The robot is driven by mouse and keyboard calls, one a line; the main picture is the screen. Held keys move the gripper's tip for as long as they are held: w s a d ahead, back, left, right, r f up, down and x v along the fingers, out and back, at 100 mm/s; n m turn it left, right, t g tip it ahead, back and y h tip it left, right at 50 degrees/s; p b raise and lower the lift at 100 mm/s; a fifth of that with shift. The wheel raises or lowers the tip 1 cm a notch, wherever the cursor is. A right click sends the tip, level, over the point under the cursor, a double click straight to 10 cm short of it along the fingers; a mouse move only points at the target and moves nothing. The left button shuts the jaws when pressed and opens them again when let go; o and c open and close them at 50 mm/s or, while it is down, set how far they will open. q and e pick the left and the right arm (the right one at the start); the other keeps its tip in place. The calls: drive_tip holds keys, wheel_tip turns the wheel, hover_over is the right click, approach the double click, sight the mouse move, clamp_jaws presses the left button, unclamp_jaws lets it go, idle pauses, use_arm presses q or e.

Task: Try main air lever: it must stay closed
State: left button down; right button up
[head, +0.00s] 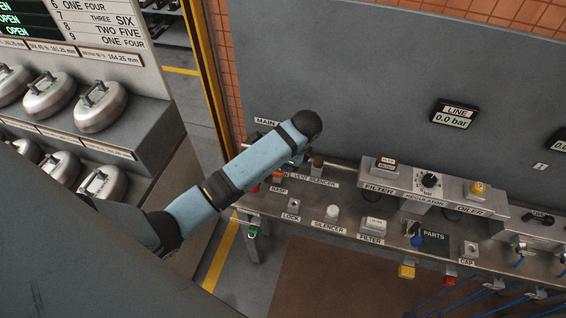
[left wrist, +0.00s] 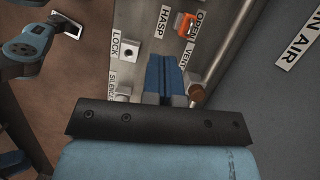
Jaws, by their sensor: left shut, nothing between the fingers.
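The MAIN AIR label (head: 266,122) is on the grey panel, partly covered by my left arm, and its end shows in the left wrist view (left wrist: 298,42). I cannot make out the main air lever clearly; my left arm hides much of that spot. My left gripper (head: 298,160) is mostly hidden behind its own wrist in the head view. In the left wrist view its blue fingers (left wrist: 166,72) are together and empty, over the shelf near the VENT label (left wrist: 188,55). An orange hasp (left wrist: 184,23) sits beyond the fingertips, beside the HASP and OPEN labels.
A brown vent silencer (left wrist: 196,96) stands close right of the fingers. The lock (head: 294,204), white silencer (head: 332,213) and filter (head: 372,224) sit on the front shelf. The LINE gauge (head: 454,114) reads 0.0 bar. A regulator (head: 429,181) stands to the right.

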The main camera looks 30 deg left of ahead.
use_arm(q)
drive_tip(key=p+x, duration=0.1)
drive_tip(key=x, duration=0.7)
drive_tip(key=shift+s+a+f, duration=0.1)
drive_tip(key=shift+a+f, duration=0.1)
drive_tip(key=shift+f, duration=0.05)
drive_tip(key=a, duration=0.1)
drive_tip(key=s+a+f+p, duration=0.1)
drive_tip(key=a, duration=0.1)
drive_tip(key=shift+f, duration=0.15)
drive_tip(key=shift+s+a+f, duration=0.1)
drive_tip(key=shift+s+a, duration=0.1)
drive_tip(key=shift+a, duration=0.25)
use_arm(e)
drive_tip(key=shift+a+r+m, duration=0.1)
drive_tip(key=shift+r+m, duration=0.2)
drive_tip(key=shift+r, duration=0.4)
use_arm(q)
drive_tip(key=shift+w+f, duration=0.1)
use_arm(e)
drive_tip(key=shift+w, duration=0.1)
